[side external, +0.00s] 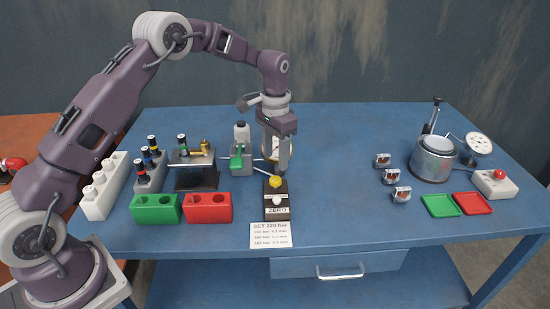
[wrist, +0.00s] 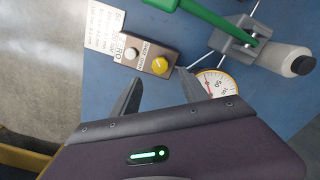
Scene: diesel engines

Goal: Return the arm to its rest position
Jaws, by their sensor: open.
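My gripper (side external: 284,158) points down over the middle of the blue table, just above and behind the dark ZERO box (side external: 277,208). In the wrist view my gripper (wrist: 152,97) has its two fingers spread apart with nothing between them. The box has a yellow knob (wrist: 160,65) and a white button (wrist: 131,53). My arm reaches over from the left side of the table with its elbow raised.
A gauge (wrist: 216,84) and a green-handled pump (side external: 239,158) stand close by my gripper. A silver pot (side external: 433,160) stands right. Table space right of centre is clear.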

